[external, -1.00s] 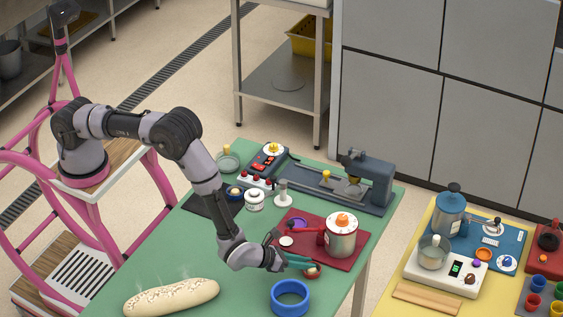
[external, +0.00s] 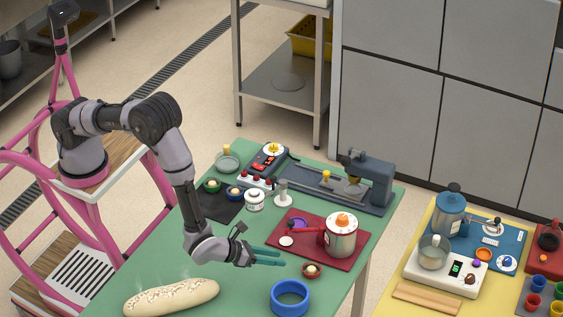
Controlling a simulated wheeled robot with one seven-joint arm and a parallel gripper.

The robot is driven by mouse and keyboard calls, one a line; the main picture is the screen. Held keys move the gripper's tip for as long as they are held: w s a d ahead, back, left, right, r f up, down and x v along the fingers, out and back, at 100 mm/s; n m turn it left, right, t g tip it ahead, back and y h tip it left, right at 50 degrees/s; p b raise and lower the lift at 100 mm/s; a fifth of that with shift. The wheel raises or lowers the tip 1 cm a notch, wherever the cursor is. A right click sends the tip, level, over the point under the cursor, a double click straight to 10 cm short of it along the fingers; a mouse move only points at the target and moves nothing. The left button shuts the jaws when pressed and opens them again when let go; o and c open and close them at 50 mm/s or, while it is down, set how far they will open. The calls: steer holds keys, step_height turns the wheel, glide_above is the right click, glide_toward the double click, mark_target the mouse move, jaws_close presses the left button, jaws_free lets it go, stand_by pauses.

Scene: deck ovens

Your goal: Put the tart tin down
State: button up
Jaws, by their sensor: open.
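The tart tin (external: 312,271), a small red round tin with a pale filling, sits upright on the green table, just in front of the red mat and behind the blue ring. My gripper (external: 282,257) is open and empty to the left of the tin. Its two teal fingers point right toward the tin, with a visible gap between fingertips and tin. Exact finger height above the table is hard to tell.
A red mat (external: 350,262) carries a pot (external: 341,236). A long loaf (external: 172,297) lies at front left. A black mat (external: 212,207) with small green and blue tins lies farther back. Green table between loaf and ring is clear.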

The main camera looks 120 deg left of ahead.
steer(key=shift+s+d+r, duration=0.3)
steer(key=shift+s+d, duration=0.05)
steer(key=shift+s, duration=0.1)
steer(key=shift+r, duration=0.15)
steer(key=s+a+r+n+g, duration=0.25)
steer(key=s+r+n, duration=0.2)
steer(key=r, duration=0.55)
steer(key=s+a+r+n+g, duration=0.1)
steer(key=s+a+r+n, duration=0.3)
steer(key=r, duration=0.6)
steer(key=s+a+r+n+g, duration=0.1)
steer(key=s+r+n, duration=0.4)
steer(key=r, duration=0.5)
steer(key=s+d+r+n+t+h, duration=0.1)
steer(key=s+r, duration=0.3)
steer(key=s, duration=0.5)
steer(key=s+d+r+n+h, duration=0.3)
steer(key=s+r+n, duration=0.1)
steer(key=s, duration=0.5)
steer(key=s+d+r+n+t+h, duration=0.1)
steer(key=s+d+r+n+h, duration=0.1)
steer(key=s, duration=0.7)
steer(key=shift+d+r+n+t+h, duration=0.4)
steer(key=shift+r+n, duration=0.15)
steer(key=shift+r, duration=0.35)
